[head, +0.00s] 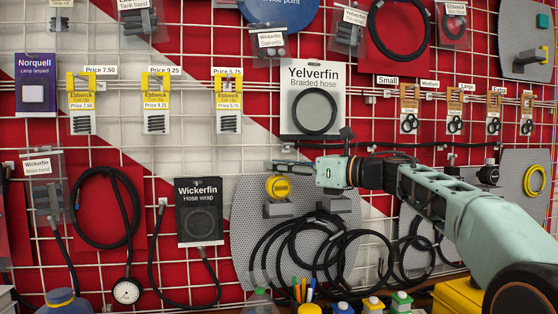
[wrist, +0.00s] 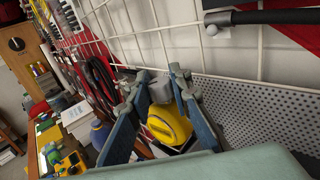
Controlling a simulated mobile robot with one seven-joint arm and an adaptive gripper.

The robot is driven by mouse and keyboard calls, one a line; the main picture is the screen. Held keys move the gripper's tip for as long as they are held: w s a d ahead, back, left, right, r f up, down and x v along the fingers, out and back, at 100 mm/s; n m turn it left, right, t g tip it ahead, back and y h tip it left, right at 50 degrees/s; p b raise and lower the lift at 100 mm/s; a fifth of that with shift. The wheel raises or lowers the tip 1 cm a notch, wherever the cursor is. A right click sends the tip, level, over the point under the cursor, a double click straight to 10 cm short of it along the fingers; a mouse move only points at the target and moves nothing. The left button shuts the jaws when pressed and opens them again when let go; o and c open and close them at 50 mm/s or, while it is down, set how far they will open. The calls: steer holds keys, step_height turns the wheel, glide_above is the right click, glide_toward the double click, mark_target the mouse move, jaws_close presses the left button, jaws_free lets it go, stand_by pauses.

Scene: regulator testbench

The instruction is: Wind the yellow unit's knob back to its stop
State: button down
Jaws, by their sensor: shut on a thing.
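The yellow unit (head: 278,187) sits on a grey block on a perforated grey panel, in the middle of the head view. My gripper (head: 280,166) reaches in from the right, its fingers just above the unit's yellow face. In the wrist view the yellow unit (wrist: 168,125) lies between the two blue-grey fingers of my gripper (wrist: 161,76). The fingers are shut on the unit's knob, which seems to be the grey round part (wrist: 160,92) near the fingertips. The knob's markings and its stop cannot be made out.
Black hoses (head: 318,245) hang in coils below the unit. Pens and bottles (head: 373,304) stand below.

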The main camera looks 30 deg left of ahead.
steer(key=shift+f+n+g+p, duration=0.1)
steer(key=shift+n+g+p, duration=0.8)
steer(key=shift+p, duration=0.85)
stand_by(0.9)
steer(key=c, duration=1.7)
jaws_free()
steer(key=d, duration=1.2)
steer(key=shift+w, duration=0.25)
